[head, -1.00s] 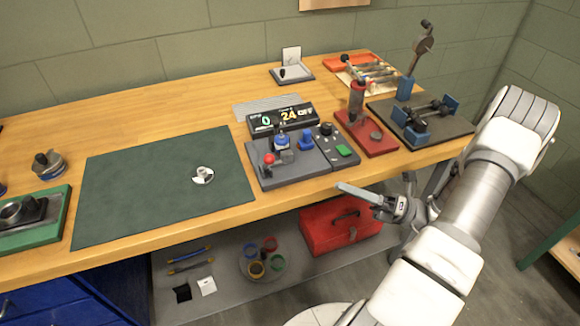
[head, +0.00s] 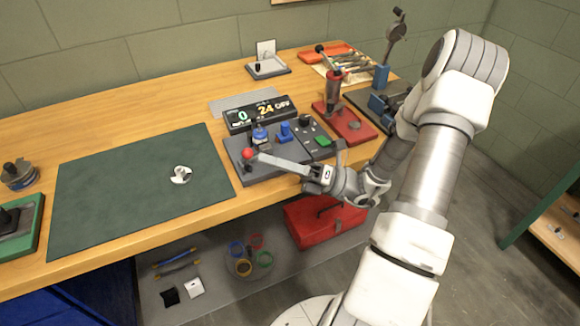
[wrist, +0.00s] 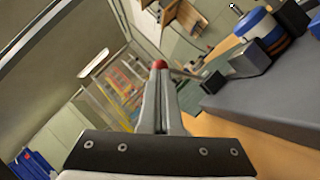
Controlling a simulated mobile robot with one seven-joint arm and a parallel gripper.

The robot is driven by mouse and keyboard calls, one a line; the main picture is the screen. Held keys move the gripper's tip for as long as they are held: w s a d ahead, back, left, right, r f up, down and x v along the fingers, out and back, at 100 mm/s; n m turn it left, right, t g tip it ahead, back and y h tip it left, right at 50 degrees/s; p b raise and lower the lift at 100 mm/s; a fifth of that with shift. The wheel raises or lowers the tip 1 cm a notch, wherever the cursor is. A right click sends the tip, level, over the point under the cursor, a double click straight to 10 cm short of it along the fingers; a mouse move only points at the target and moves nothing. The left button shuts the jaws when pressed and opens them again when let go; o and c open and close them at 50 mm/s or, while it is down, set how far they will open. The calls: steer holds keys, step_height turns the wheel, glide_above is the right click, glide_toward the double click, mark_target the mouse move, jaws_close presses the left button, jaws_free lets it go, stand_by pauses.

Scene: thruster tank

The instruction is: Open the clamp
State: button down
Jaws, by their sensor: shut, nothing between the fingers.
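The clamp appears to be the small device on the grey plate (head: 243,168), with a lever ending in a red knob (head: 247,153). In the wrist view a thin lever runs from a dark block (wrist: 222,60) toward the red knob (wrist: 159,64). My gripper (head: 258,157) is shut and empty, reaching leftward over the front of the plate. Its fingertips (wrist: 160,75) are close to the red knob; I cannot tell whether they touch. A blue and white round part (head: 259,135) stands behind the knob. My fingers hide part of the clamp.
A display box (head: 256,113) stands behind the plate, and a control box with a green button (head: 322,141) sits to its right. A red stand (head: 345,122) is further right. The green mat (head: 130,190) at left is mostly clear, bearing a small metal part (head: 181,175).

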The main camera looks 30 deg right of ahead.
steer(key=shift+w+a+r, duration=0.15)
steer(key=shift+a, duration=0.1)
